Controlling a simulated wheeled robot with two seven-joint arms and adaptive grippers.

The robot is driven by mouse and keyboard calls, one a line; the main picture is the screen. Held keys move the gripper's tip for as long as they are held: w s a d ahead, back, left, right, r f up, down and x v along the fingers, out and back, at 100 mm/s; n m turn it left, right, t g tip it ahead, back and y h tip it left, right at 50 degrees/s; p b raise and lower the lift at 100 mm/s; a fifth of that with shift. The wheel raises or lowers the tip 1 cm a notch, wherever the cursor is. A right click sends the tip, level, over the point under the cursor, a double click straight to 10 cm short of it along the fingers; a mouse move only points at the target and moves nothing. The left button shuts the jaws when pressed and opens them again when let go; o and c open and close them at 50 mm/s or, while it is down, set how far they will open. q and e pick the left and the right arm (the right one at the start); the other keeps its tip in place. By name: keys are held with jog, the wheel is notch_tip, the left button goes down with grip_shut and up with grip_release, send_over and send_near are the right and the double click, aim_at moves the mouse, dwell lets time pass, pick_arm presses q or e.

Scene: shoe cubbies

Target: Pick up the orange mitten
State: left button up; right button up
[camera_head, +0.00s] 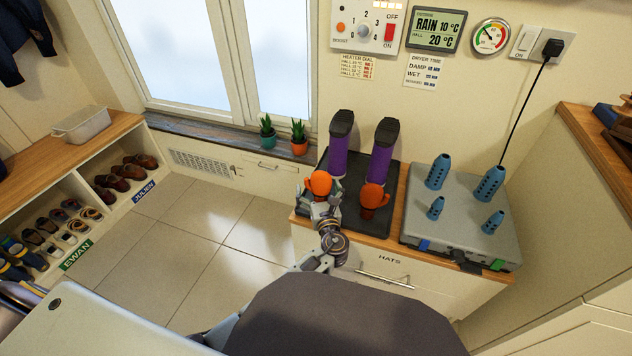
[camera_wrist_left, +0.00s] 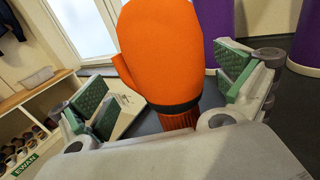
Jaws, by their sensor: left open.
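Two orange mittens stand upright on a dark mat (camera_head: 345,208) on top of the hats cabinet. The left orange mitten (camera_head: 320,182) is between the fingers of my left gripper (camera_head: 322,196). In the left wrist view this mitten (camera_wrist_left: 165,55) fills the middle, with a dark band and ribbed cuff at its bottom. The green finger pads of my left gripper (camera_wrist_left: 165,95) stand apart on either side of it, with gaps visible, so the gripper is open. The other orange mitten (camera_head: 374,196) stands a little to the right. My right gripper is not in view.
Two purple boots (camera_head: 338,150) stand behind the mittens on the mat. A grey dryer (camera_head: 455,215) with several blue pegs sits to the right. Two small potted plants (camera_head: 299,138) stand on the windowsill. Shoe cubbies (camera_head: 90,200) are at the left; the tiled floor between is clear.

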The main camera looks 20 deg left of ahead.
aim_at(318, 173)
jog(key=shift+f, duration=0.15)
pick_arm(q)
jog(key=shift+c, duration=0.2)
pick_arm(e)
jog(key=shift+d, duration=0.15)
pick_arm(q)
jog(key=shift+c, duration=1.1)
jog(key=c, duration=0.8)
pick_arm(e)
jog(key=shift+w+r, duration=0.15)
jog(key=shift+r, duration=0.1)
pick_arm(q)
jog(key=shift+r, duration=0.15)
jog(key=shift+r+p, duration=0.3)
jog(key=shift+r, duration=0.1)
notch_tip(318, 173, up, 8)
jog(key=p, duration=0.3)
jog(key=shift+f+p, duration=0.25)
jog(key=shift+p, duration=0.05)
jog(key=shift+r+p, duration=0.3)
jog(key=shift+r, duration=0.45)
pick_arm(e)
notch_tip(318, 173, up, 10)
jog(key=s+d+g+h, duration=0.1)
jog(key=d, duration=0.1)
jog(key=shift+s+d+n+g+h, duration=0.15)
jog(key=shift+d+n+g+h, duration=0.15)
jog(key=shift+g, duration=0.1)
